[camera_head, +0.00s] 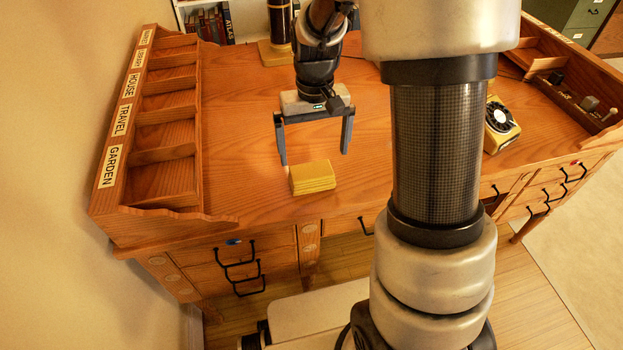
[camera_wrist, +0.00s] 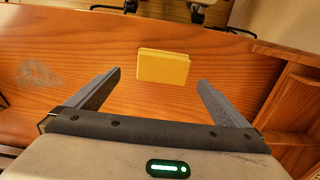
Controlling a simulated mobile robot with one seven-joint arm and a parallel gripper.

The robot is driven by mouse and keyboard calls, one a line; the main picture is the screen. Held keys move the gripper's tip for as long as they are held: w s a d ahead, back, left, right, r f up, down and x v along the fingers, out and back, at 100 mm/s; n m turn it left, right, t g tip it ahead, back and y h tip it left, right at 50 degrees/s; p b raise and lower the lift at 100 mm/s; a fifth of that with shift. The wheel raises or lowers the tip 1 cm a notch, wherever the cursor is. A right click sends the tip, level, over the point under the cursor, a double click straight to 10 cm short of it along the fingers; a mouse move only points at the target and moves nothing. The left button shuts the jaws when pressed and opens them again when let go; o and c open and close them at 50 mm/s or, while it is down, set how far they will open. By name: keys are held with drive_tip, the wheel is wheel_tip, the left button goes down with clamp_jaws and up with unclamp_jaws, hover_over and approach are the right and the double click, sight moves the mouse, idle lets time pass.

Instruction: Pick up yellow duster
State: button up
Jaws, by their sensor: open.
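The yellow duster (camera_head: 312,178) is a small ribbed yellow block lying on the wooden desk (camera_head: 240,110), close to its front edge. My gripper (camera_head: 315,158) is open and empty, pointing down above the desk, with the duster a little in front of it. In the wrist view the duster (camera_wrist: 163,67) lies beyond the fingertips, roughly centred between the two fingers of my gripper (camera_wrist: 158,78). It is apart from both fingers.
A labelled wooden sorter (camera_head: 165,125) with several slots runs along the left side. A yellow rotary telephone (camera_head: 499,125) and a compartment tray (camera_head: 575,95) are at the right. A dark cylinder on a wooden base (camera_head: 272,54) stands at the back. Bare desk surrounds the duster.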

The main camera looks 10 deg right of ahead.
sight(312, 170)
drive_tip(key=f, duration=0.2)
drive_tip(key=f+b, duration=0.1)
drive_tip(key=f, duration=0.2)
drive_tip(key=f+b, duration=0.1)
drive_tip(key=f, duration=0.1)
drive_tip(key=shift+a+f, duration=0.25)
drive_tip(key=shift+f, duration=0.1)
drive_tip(key=c, duration=1)
